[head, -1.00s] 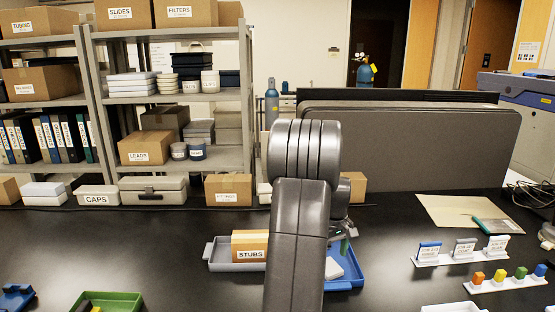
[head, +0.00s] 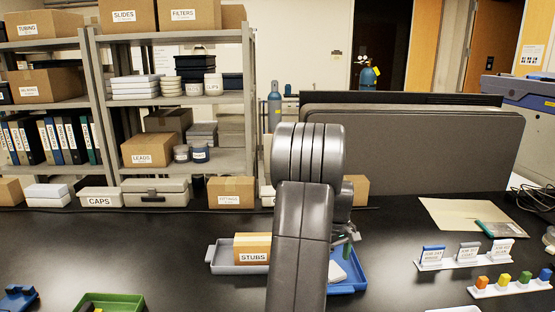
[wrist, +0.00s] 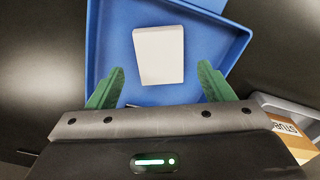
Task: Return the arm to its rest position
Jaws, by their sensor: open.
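My gripper (wrist: 160,90) shows in the wrist view with its two green fingers spread wide apart and nothing between them. It hangs above a blue tray (wrist: 112,30). A white block (wrist: 158,55) lies in that tray, ahead of the fingertips and apart from them. In the head view my grey arm stands in the middle and hides much of the scene behind it. The gripper's green tip (head: 347,250) shows just right of the arm, over the blue tray (head: 350,287), where part of the white block (head: 337,272) shows.
A grey tray (head: 222,257) holds the STUBS box (head: 252,248), left of my arm. A green tray (head: 125,302) is at the front left. Labelled card stands (head: 465,255) and a rack of coloured pieces (head: 512,286) are at the right. A grey partition (head: 430,155) stands behind.

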